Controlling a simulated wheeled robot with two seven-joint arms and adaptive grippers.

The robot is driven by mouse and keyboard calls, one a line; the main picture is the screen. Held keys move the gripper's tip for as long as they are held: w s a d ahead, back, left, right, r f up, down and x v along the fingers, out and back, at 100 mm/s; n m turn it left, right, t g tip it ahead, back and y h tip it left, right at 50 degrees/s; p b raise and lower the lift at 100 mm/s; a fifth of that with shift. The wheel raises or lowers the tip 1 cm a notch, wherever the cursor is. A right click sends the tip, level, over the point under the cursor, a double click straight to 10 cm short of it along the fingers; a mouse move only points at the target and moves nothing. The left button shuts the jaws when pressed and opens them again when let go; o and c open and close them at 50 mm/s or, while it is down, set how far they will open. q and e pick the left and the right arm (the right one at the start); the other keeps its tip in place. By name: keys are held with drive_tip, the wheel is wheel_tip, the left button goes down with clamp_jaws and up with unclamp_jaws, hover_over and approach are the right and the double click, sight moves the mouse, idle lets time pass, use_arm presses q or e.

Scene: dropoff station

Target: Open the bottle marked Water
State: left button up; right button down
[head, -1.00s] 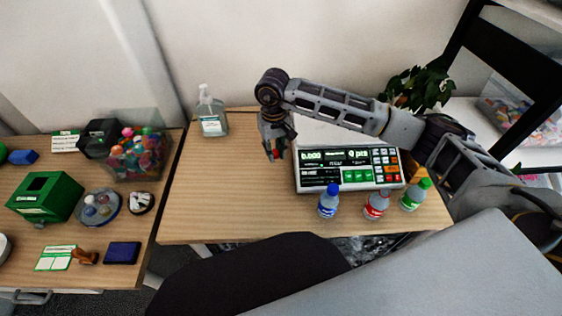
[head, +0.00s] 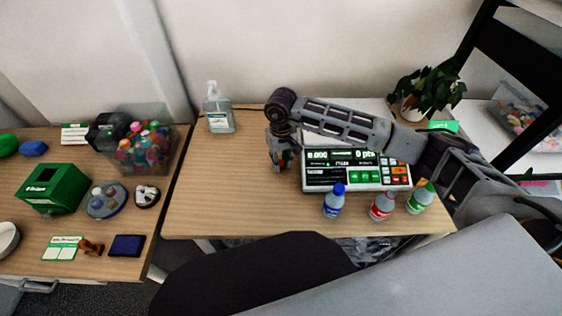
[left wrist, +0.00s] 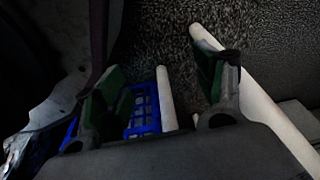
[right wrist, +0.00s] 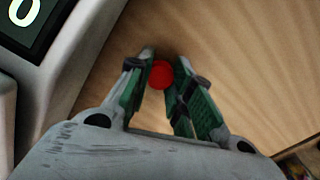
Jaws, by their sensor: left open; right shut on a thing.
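Three small bottles stand upright near the front edge of the table: one with a blue cap (head: 334,203), one with a red cap (head: 382,206) and one with a green cap (head: 420,199). Their label words are too small to read, so I cannot tell which is marked Water. My right gripper (head: 282,162) is above the table, left of the scale and apart from the bottles. In the right wrist view it is shut on a small round red thing (right wrist: 161,75). My left gripper (left wrist: 165,85) is open and empty in the left wrist view, above the dark floor.
A scale (head: 345,171) stands behind the bottles, under my right arm. A pump bottle (head: 218,110) stands at the back left and a plant (head: 425,90) at the back right. The left table holds a green box (head: 52,188) and a clear bin (head: 143,150). The table's left part is clear.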

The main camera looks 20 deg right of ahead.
drive_tip(key=shift+f, duration=0.35)
use_arm(q)
drive_tip(key=shift+w+r, duration=0.25)
drive_tip(key=shift+s+f, duration=0.1)
use_arm(e)
drive_tip(key=shift+f, duration=0.1)
drive_tip(key=c, duration=1.6)
unclamp_jaws()
drive_tip(key=o, duration=0.3)
use_arm(q)
drive_tip(key=shift+w+d+r, duration=0.2)
drive_tip(key=shift+w+r, duration=0.05)
drive_tip(key=shift+r, duration=0.1)
drive_tip(key=shift+s, duration=0.15)
